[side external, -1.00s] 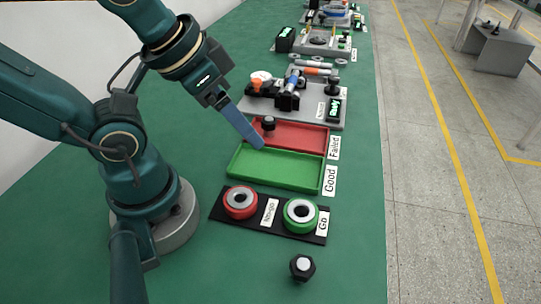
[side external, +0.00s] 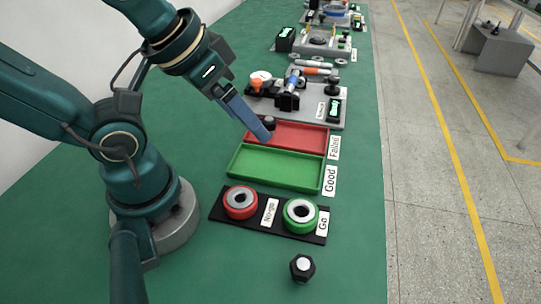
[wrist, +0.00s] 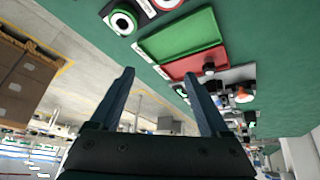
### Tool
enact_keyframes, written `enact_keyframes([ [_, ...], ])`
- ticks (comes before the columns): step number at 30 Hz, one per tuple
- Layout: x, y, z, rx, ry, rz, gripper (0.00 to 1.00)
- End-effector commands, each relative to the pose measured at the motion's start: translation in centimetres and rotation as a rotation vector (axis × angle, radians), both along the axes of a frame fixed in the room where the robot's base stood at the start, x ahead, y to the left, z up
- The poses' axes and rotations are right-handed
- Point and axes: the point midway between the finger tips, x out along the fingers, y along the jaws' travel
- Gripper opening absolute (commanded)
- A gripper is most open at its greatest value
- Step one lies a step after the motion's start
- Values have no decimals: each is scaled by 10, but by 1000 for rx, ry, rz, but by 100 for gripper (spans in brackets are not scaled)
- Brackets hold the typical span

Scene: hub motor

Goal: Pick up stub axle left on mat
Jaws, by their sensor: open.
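A stub axle (side external: 302,268), a dark hexagonal part with a pale round top, stands on the green mat (side external: 345,265) at the front in the side view. It does not show in the wrist view. My gripper (side external: 268,138) is well behind it, above the trays; it is open and empty, its two fingers spread apart in the wrist view (wrist: 159,73). A second dark stub axle (wrist: 208,68) is in the red tray (wrist: 193,63), partly hidden by my finger in the side view.
The green tray (side external: 275,168) lies in front of the red tray. A black gauge holder with a red ring (side external: 240,203) and a green ring (side external: 301,215) lies between the trays and the front stub axle. A grey fixture (side external: 322,112) stands behind. The mat around the front stub axle is clear.

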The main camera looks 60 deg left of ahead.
Motion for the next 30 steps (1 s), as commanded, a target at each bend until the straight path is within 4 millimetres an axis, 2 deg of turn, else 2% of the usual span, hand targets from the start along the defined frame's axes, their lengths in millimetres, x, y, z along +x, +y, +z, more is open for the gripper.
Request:
enact_keyframes([
  [3,13,-7,8,-67,12,84,80],
  [8,29,-27,9,-133,77,129,80],
  [11,39,-47,3,-161,137,140,80],
  [16,47,-91,-19,-167,265,132,80],
  [21,39,-137,-54,-113,388,80,80],
  [24,27,-156,-73,-65,442,25,80],
  [30,4,-171,-99,14,511,-57,80],
])
